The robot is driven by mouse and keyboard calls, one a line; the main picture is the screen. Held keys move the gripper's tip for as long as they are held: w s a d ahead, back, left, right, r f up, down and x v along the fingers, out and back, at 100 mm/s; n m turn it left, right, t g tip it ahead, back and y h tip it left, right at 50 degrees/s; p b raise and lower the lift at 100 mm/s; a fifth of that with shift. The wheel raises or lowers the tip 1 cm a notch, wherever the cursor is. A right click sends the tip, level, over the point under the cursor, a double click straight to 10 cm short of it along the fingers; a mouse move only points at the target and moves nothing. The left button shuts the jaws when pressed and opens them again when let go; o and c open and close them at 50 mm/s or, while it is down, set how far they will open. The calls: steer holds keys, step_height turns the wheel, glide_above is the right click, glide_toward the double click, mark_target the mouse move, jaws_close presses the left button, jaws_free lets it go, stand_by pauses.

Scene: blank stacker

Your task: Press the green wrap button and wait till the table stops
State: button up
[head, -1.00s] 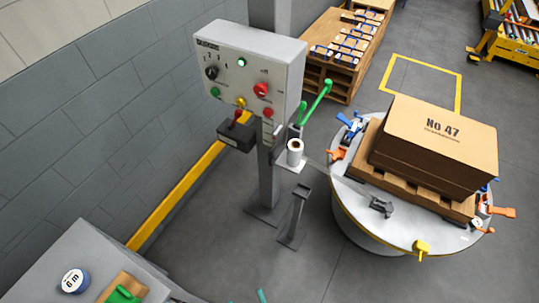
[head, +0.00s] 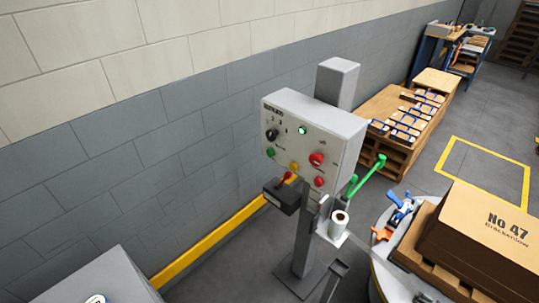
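The control box (head: 330,123) is mounted on a grey post in the head view. A green button (head: 271,153) sits at its lower left, under a black knob (head: 272,135). A green lamp or button (head: 303,130) glows at the top middle. Red buttons and a yellow one are also on the panel; the labels are too small to read. The round turntable (head: 384,281) at the lower right bears a pallet with a brown box (head: 480,240) marked No 47. One pair of frames does not show whether it turns. My gripper is not in view.
A dark box with a red lever (head: 282,197) hangs below the panel. A white film roll (head: 339,224) and green bars (head: 367,176) are beside the post. A grey cabinet (head: 90,279) stands at the lower left. A yellow rail (head: 208,243) runs along the wall.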

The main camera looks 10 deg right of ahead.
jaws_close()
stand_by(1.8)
